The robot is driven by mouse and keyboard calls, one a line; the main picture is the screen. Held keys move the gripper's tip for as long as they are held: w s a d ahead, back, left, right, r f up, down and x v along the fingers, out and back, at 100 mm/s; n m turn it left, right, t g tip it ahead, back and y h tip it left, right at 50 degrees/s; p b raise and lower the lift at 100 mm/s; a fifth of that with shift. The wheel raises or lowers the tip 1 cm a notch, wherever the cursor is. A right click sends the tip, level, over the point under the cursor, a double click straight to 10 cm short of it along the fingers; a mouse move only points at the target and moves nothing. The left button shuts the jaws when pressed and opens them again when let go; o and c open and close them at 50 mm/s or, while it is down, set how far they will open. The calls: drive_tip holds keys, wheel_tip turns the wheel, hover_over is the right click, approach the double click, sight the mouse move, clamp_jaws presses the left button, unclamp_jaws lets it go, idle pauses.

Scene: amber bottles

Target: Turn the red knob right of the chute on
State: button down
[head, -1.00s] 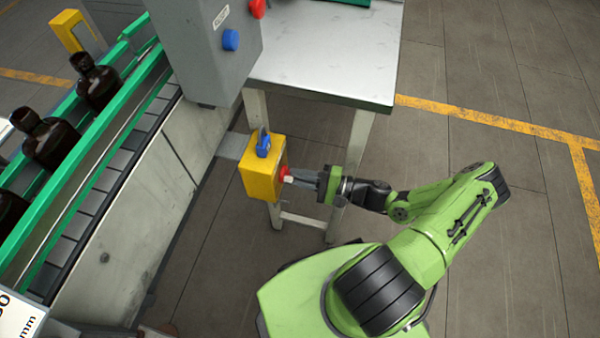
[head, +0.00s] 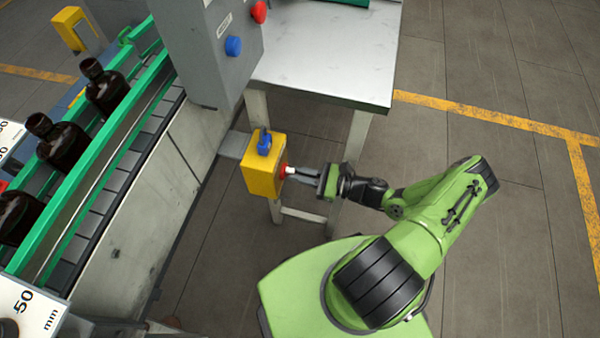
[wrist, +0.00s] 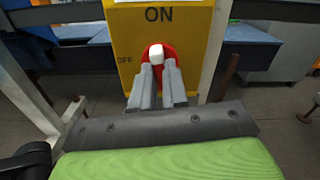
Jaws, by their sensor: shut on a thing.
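A yellow switch box (head: 262,177) stands on a bracket beside the grey conveyor side. My gripper (head: 293,172) reaches the knob from the right. The fingers hide the lower part of the knob.
A blue knob (head: 264,142) is on top of the box. A grey cabinet (head: 195,50) and a white-topped table (head: 330,60) stand behind it. Dark bottles (head: 62,142) stand between green rails at left. Floor at right is clear.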

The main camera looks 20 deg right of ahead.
drive_tip(key=shift+m, duration=0.9)
drive_tip(key=c, duration=1.1)
unclamp_jaws()
drive_tip(key=shift+c, duration=0.2)
drive_tip(key=v, duration=1.5)
drive_tip(key=shift+s+d+p, duration=0.25)
drive_tip(key=shift+d+p, duration=0.1)
drive_tip(key=shift+p, duration=0.1)
